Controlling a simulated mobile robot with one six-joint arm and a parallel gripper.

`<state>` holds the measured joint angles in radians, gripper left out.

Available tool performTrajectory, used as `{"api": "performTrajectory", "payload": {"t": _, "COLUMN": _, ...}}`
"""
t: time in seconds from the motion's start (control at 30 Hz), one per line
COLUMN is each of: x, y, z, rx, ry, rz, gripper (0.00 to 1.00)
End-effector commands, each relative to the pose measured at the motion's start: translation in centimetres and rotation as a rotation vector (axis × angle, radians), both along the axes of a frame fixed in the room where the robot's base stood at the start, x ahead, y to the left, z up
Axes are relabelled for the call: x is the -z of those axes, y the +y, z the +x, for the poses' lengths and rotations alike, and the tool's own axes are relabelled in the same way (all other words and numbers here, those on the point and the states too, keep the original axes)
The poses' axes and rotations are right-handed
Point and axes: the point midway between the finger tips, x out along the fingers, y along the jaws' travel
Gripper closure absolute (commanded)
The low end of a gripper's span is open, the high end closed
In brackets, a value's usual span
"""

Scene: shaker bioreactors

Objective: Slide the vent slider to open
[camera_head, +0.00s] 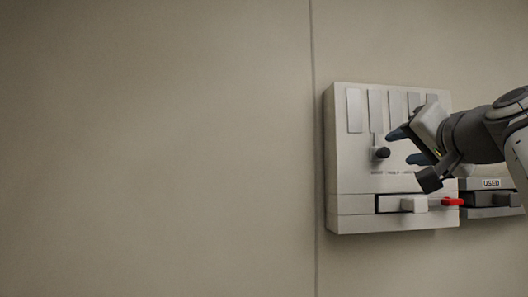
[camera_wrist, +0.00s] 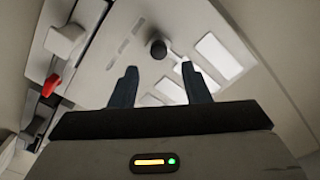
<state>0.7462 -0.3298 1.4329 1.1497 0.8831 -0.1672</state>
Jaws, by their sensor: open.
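A pale panel (camera_head: 350,185) on the wall carries a row of several upright strips (camera_head: 354,110). A round dark knob (camera_head: 382,153) sits on a small plate below the second strip; the knob also shows in the wrist view (camera_wrist: 158,48). It looks like the vent slider's knob, but I cannot read the small print under it. My gripper (camera_head: 410,147) is open and empty, just right of the knob in the head view. In the wrist view my gripper (camera_wrist: 160,80) has its fingers apart, with the knob beyond the tips, roughly centred between them.
Below, a dark slot holds a light block handle (camera_head: 413,204), with a red piece (camera_head: 452,201) to its right. A dark unit labelled USED (camera_head: 491,184) adjoins at right, partly behind my arm. The wall (camera_head: 160,150) left of the panel is bare.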

Motion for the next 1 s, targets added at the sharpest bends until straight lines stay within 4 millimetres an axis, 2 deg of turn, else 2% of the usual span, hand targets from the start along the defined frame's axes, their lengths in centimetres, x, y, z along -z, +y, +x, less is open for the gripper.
{"api": "performTrajectory", "payload": {"t": 0.3, "x": -0.1, "y": 0.3, "z": 4.8, "rx": -0.004, "ry": 0.006, "rz": 0.003, "gripper": 0.57}}
{"api": "performTrajectory", "payload": {"t": 0.43, "x": 0.0, "y": 0.3, "z": 6.2, "rx": -0.002, "ry": 0.005, "rz": 0.001, "gripper": 0.57}}
{"api": "performTrajectory", "payload": {"t": 0.8, "x": 0.2, "y": 0.2, "z": 6.9, "rx": 0.001, "ry": 0.004, "rz": 0.0, "gripper": 0.57}}
{"api": "performTrajectory", "payload": {"t": 1.0, "x": 0.2, "y": 0.2, "z": 6.8, "rx": 0.001, "ry": 0.004, "rz": 0.0, "gripper": 0.73}}
